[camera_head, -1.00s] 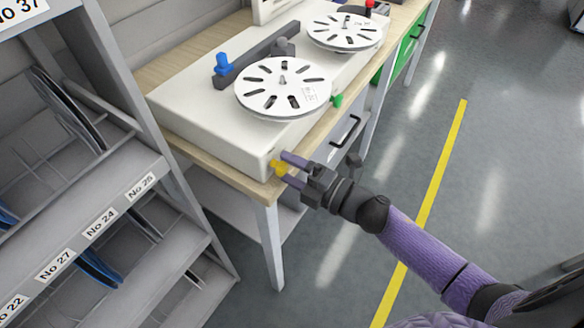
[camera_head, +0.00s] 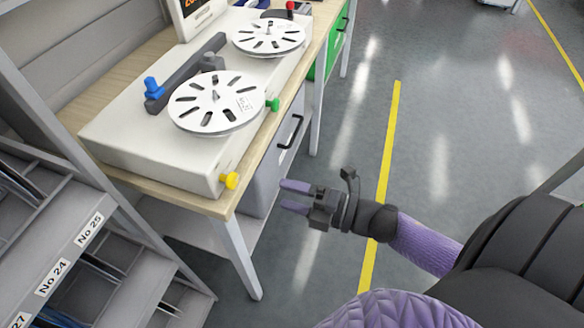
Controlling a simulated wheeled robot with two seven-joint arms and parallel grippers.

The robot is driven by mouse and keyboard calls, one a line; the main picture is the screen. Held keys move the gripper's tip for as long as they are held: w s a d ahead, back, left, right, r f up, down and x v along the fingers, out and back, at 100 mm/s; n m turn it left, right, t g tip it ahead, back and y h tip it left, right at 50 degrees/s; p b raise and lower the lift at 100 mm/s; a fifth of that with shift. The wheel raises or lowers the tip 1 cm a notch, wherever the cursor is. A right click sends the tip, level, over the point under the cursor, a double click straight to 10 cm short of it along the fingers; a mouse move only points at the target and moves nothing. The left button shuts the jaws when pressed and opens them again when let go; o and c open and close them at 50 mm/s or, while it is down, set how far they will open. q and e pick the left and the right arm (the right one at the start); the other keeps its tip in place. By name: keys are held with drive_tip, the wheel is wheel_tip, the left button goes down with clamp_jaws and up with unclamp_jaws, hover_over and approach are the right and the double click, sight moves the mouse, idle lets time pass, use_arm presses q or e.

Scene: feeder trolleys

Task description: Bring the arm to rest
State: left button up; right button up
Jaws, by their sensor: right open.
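My right gripper (camera_head: 295,197) is open and empty, in the middle of the head view. Its two purple fingers point left, toward the table. It is apart from the table and from the yellow knob (camera_head: 229,181) on the front corner of the white machine (camera_head: 150,150). My right arm (camera_head: 425,244) comes in from the lower right and is bent close to my body. My left gripper is not in view.
The wooden table (camera_head: 190,196) carries the white machine with two white slotted reels (camera_head: 243,117). A grey shelf rack (camera_head: 125,232) with numbered labels stands at the left. Grey floor with a yellow line (camera_head: 386,150) is clear at the right.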

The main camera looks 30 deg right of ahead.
drive_tip(key=s+d+f+m+g+h, duration=0.2)
drive_tip(key=s+f+m+h, duration=0.25)
drive_tip(key=f, duration=0.35)
drive_tip(key=s+d+f+m+g+h, duration=0.1)
drive_tip(key=s+f+m+g+h, duration=0.15)
drive_tip(key=f+m, duration=0.5)
drive_tip(key=s+d+f+m+g+h, duration=0.15)
drive_tip(key=s+f+m+h, duration=0.3)
drive_tip(key=f, duration=0.55)
drive_tip(key=s+a+f+m+g, duration=0.2)
drive_tip(key=s+f+m+g, duration=0.1)
drive_tip(key=s, duration=0.6)
drive_tip(key=s+a+f+m+g, duration=0.2)
drive_tip(key=s+f+m+g, duration=0.1)
drive_tip(key=s, duration=0.7)
drive_tip(key=shift+s+a+f+g, duration=0.15)
drive_tip(key=shift+a+f+g, duration=0.15)
drive_tip(key=shift+f+g, duration=0.55)
